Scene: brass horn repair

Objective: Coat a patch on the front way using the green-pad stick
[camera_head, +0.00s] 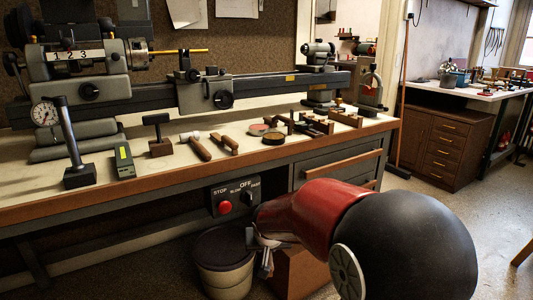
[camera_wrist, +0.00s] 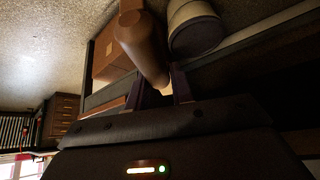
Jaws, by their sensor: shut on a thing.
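My gripper (camera_head: 264,258) hangs low in front of the bench, beside the bin, partly hidden by my red and black arm. In the wrist view its two fingers (camera_wrist: 165,92) are closed around a brown wooden handle (camera_wrist: 143,48), which sticks out beyond them. No pad shows on this held stick, so I cannot tell its colour. The lathe bed (camera_head: 290,86) runs along the back of the bench with dark long ways; its front way (camera_head: 150,106) faces me. I cannot make out any coating on it.
A bin (camera_head: 223,272) and a brown box (camera_head: 300,275) stand below.

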